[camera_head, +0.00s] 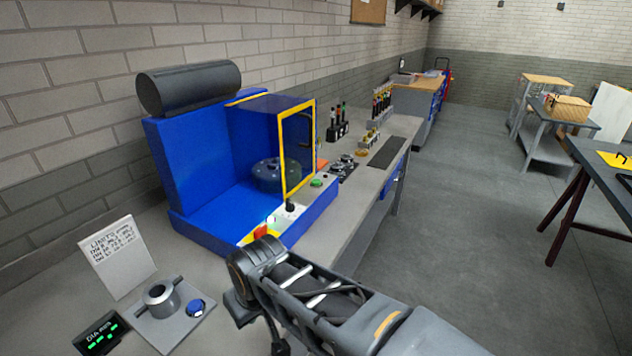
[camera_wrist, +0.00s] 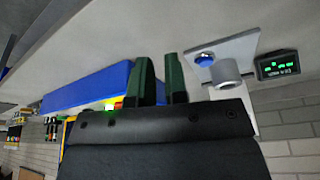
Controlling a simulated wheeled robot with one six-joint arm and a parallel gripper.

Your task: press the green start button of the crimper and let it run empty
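The crimper (camera_head: 190,160) is a blue machine on the bench, with a dark round head (camera_head: 275,174) inside and a yellow-framed clear door (camera_head: 297,150). A green button (camera_head: 316,183) sits on its front ledge, right of a pale panel with a black knob. A red and yellow control (camera_head: 260,233) is nearer. My arm's end is in front of the crimper's near corner; the fingers are not clear in the head view. In the wrist view my gripper (camera_wrist: 160,75) has two dark green fingers apart with nothing between them. The crimper's blue base (camera_wrist: 85,90) is beside them, apparently untouched.
A gauge plate with a metal cup (camera_head: 161,299) and blue button, a green-lit display (camera_head: 98,338) and a white sign (camera_head: 117,257) stand at near left. Tool racks (camera_head: 340,125) and small parts stand beyond the crimper.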

